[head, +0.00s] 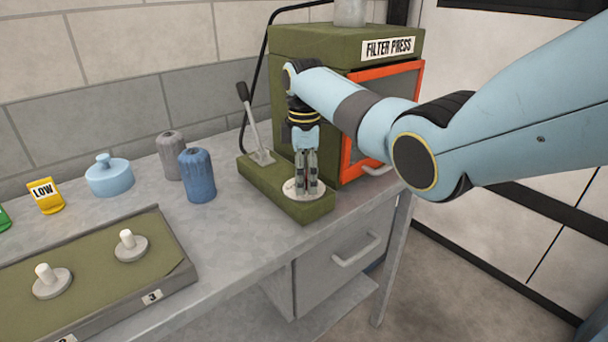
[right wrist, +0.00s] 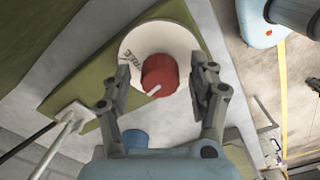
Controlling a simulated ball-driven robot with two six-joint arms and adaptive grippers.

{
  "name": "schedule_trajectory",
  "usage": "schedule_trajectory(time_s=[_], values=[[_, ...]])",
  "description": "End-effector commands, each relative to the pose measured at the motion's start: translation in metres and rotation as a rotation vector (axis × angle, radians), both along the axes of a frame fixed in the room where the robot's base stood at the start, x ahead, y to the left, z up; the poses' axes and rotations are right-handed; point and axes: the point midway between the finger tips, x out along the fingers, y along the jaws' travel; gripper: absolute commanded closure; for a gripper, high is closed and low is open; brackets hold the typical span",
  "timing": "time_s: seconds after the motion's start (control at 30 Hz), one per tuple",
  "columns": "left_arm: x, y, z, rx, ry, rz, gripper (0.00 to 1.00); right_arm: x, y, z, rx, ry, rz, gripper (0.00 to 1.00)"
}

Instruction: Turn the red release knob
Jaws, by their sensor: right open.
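The red release knob (right wrist: 159,75) shows in the right wrist view, with a white pointer mark on its edge. It sits on a round white dial plate (right wrist: 135,45), which also shows in the head view (head: 290,188) on the green base (head: 305,210) of the filter press. My right gripper (head: 307,188) points down over the dial. In the right wrist view its two fingers (right wrist: 165,82) are apart, one on each side of the knob, with gaps visible. In the head view the fingers hide the knob. My left gripper is not in view.
A lever (head: 253,122) stands on the base's left. The green filter press (head: 320,55), with an orange-framed door, stands behind. Blue (head: 197,176) and grey (head: 171,156) ribbed cylinders stand to the left. A green tray with pegs (head: 90,270) lies at front left.

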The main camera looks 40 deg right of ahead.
Motion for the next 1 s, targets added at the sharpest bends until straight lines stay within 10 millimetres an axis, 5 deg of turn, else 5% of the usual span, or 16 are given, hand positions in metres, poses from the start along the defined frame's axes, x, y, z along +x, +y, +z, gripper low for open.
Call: schedule_trajectory(time_s=[0.17, 0.6, 1.0], values=[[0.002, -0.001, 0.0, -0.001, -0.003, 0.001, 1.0, 0.0, 0.0, 0.0, 0.0, 0.0, 0.0, 0.4], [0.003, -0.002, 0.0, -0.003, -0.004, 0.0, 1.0, 0.0, 0.0, 0.0, 0.0, 0.0, 0.0, 0.95], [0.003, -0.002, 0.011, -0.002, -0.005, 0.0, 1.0, 0.0, 0.0, 0.002, 0.001, 0.002, -0.087, 0.95]])
